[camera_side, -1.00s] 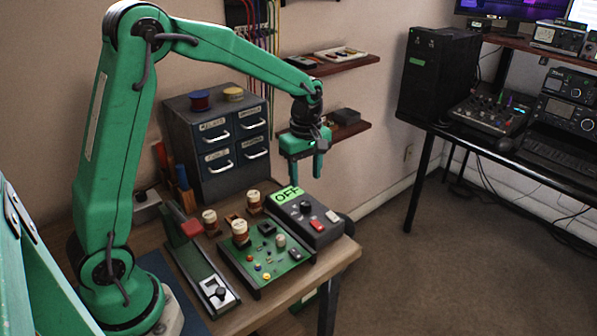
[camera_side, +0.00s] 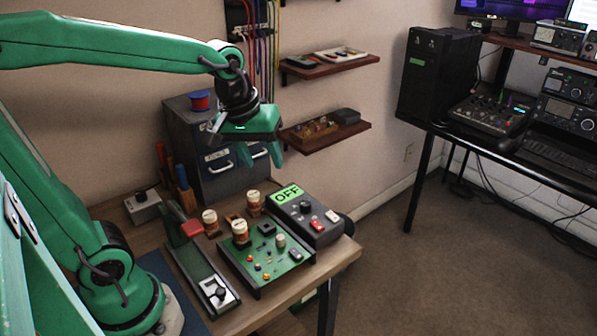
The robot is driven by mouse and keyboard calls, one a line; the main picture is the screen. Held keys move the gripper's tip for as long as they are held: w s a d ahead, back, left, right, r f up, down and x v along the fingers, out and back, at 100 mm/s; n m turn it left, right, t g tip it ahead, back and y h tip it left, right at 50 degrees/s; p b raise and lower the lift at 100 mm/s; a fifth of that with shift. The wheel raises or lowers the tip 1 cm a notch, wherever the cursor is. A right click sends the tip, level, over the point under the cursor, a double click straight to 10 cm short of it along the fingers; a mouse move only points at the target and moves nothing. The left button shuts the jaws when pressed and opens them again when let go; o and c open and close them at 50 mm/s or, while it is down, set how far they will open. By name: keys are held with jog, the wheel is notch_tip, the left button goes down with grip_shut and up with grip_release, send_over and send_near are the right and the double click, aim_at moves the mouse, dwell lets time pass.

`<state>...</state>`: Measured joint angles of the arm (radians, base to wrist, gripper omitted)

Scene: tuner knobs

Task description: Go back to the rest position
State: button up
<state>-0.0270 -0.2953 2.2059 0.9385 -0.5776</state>
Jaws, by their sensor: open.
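My gripper (camera_side: 262,158) is open and empty, fingers pointing down. It hangs in the air in front of the grey drawer cabinet (camera_side: 190,120) and hides part of its right side. Below and apart from it, the tuner box (camera_side: 318,232) with a dark knob, a red switch and a lit green "OFF" display (camera_side: 287,194) lies on the wooden table (camera_side: 338,256). A green circuit board (camera_side: 260,270) with several knobs and parts lies left of the box. A long slider unit (camera_side: 202,268) with a red block lies further left.
Wall shelves (camera_side: 335,67) with small items are behind and to the right of my gripper, and coloured cables (camera_side: 262,35) hang on the wall. A small grey box (camera_side: 143,208) and screwdrivers (camera_side: 182,180) stand at the table's back left. The air above the board is clear.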

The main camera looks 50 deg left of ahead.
jog(key=s+m+t, duration=0.2)
jog(key=s+m, duration=0.5)
jog(key=s, duration=0.2)
jog(key=shift+s+d+r, duration=0.15)
jog(key=shift+d, duration=0.3)
